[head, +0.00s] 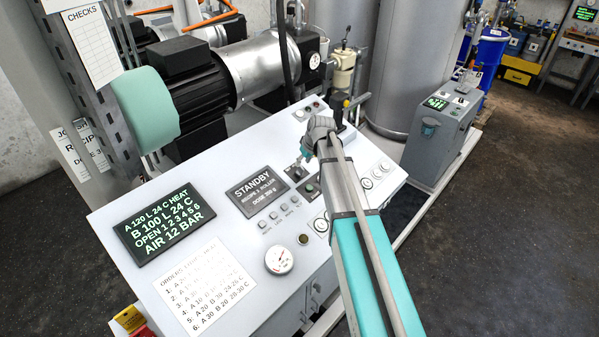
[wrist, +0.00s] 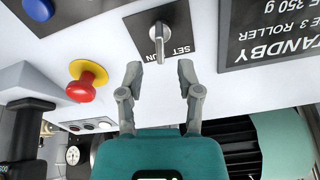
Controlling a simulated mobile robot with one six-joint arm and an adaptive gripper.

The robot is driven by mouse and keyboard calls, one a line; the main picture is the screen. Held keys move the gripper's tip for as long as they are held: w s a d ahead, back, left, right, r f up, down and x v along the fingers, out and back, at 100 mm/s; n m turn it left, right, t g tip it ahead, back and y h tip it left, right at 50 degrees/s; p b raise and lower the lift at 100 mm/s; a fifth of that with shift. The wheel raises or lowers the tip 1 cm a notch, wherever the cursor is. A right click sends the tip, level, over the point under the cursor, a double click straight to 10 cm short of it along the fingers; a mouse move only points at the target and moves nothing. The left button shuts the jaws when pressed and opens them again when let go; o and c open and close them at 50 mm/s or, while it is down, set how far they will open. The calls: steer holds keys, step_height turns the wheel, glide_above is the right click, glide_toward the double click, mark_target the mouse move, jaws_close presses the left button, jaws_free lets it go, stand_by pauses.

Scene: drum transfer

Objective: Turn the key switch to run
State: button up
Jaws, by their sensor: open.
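The key switch (wrist: 158,38) is a grey metal key on a black plate, seen upside down in the wrist view. Its handle stands upright in the picture, between the words RUN at left and SET at right. In the head view its dark plate (head: 294,172) lies on the white panel, right of the STANDBY display. My gripper (wrist: 159,72) is open and empty. Its two fingers point at the key, one to each side of its line, with a gap left before it. In the head view my arm partly hides the gripper.
A red mushroom button (wrist: 87,80) and a blue button (wrist: 38,9) stand out of the panel near the switch. The STANDBY display (head: 257,193) and a round gauge (head: 279,260) are on the white console (head: 205,250). A motor (head: 190,85) stands behind it.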

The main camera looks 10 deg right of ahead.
mark_target(300, 167)
steer(key=shift+b+x, duration=1.6)
steer(key=shift+x, duration=0.45)
steer(key=shift+c, duration=0.3)
jaws_close()
